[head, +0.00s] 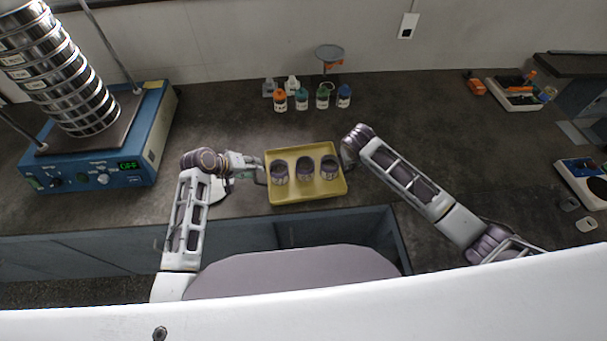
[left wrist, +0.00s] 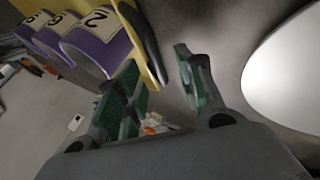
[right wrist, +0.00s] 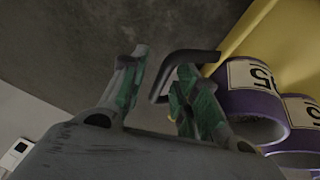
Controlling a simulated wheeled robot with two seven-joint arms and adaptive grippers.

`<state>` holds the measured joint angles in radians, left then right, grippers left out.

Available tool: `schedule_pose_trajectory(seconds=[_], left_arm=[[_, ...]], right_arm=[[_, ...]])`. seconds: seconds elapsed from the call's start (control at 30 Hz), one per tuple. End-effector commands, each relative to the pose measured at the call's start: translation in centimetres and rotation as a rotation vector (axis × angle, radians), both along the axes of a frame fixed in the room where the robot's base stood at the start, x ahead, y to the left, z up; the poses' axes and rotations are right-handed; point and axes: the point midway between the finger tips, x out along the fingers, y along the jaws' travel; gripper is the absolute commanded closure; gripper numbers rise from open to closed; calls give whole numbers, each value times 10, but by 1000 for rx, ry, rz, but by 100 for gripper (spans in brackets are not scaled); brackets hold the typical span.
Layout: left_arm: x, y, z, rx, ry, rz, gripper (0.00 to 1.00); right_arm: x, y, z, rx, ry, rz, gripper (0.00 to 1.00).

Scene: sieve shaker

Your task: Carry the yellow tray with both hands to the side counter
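The yellow tray (head: 310,198) sits on the dark counter in the middle of the head view, with three purple-banded cups (head: 304,169) in it. My left gripper (head: 257,168) is at the tray's left side. In the left wrist view its fingers (left wrist: 160,85) are apart, with the tray's yellow wall and dark handle (left wrist: 142,38) just beyond them. My right gripper (head: 347,156) is at the tray's right side. In the right wrist view its fingers (right wrist: 160,85) are apart, and a bent dark handle (right wrist: 187,58) reaches in between them. Contact with either handle is unclear.
A sieve stack (head: 62,75) stands on a blue shaker (head: 100,170) at left. Several small bottles (head: 322,98) stand behind the tray. Balances (head: 515,92) and a side counter (head: 575,66) are at right. The counter between tray and balances is mostly clear, apart from my right arm.

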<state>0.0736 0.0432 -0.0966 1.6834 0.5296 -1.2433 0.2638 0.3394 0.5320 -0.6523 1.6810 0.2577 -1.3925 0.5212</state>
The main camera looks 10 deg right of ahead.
Motion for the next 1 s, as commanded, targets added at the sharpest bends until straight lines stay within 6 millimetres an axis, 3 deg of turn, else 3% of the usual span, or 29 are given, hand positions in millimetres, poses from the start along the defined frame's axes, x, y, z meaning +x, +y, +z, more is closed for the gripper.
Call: schedule_pose_trajectory(seconds=[0.7, 1.0], left_arm=[[-35, 41, 63, 4, -1, 0, 62], [-44, 52, 79, 3, 1, 1, 62]], right_arm=[[0, 0, 0, 1, 0, 0, 69], [0, 0, 0, 1, 0, 0, 69]])
